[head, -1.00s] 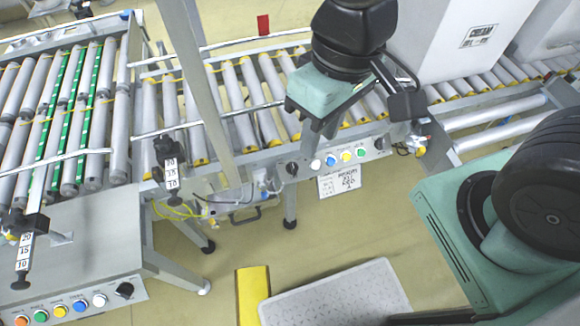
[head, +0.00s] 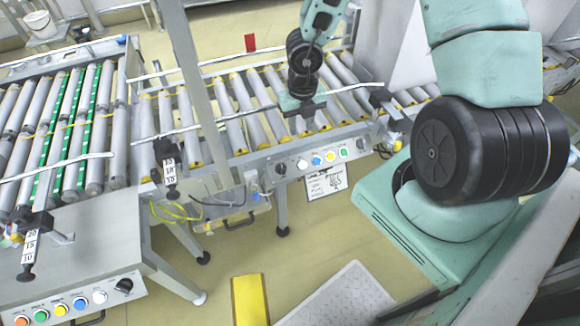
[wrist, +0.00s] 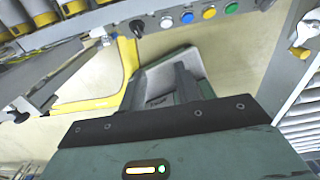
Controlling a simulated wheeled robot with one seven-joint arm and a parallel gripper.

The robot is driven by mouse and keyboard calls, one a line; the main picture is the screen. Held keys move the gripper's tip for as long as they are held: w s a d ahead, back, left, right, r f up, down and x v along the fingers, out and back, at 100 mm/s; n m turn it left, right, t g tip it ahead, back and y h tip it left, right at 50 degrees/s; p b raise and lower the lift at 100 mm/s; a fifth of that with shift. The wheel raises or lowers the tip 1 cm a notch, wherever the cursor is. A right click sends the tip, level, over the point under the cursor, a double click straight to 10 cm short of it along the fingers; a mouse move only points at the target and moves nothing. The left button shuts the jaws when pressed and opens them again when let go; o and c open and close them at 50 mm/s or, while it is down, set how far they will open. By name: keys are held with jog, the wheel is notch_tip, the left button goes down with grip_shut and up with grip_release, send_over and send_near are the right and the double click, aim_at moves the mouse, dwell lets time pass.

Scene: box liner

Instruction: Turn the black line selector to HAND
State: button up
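A black selector knob (head: 280,168) is at the left end of the far button panel, beside white, blue, yellow and green buttons. In the wrist view a black knob (wrist: 137,27) shows at the upper left, left of a similar button row. A second black selector (head: 124,285) is at the right end of the near-left panel. The lettering around the knobs is too small to read. My gripper (head: 303,108) is over the rollers, above and behind the far panel, apart from the knob. Its dark fingers (wrist: 183,85) show in the wrist view, but their gap is unclear.
The far roller conveyor (head: 235,115) runs behind the panel, with a grey upright post (head: 200,95) left of the knob. A paper notice (head: 326,183) hangs below the panel. A yellow block (head: 250,299) and a pale tray (head: 340,298) lie on the floor.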

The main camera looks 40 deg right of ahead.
notch_tip(320, 180, down, 17)
jog(key=b, duration=0.9)
jog(key=shift+w+f, duration=0.1)
jog(key=shift+f, duration=0.05)
grip_shut()
grip_release()
jog(key=s+d+r+p, duration=0.2)
jog(key=r+p, duration=0.2)
jog(key=r, duration=0.4)
jog(key=s+d+r+p, duration=0.2)
jog(key=r+p, duration=0.3)
jog(key=r, duration=0.4)
jog(key=shift+s+d+r+p, duration=0.25)
jog(key=shift+d+p, duration=0.05)
jog(key=shift+d, duration=0.15)
jog(key=shift+w, duration=0.1)
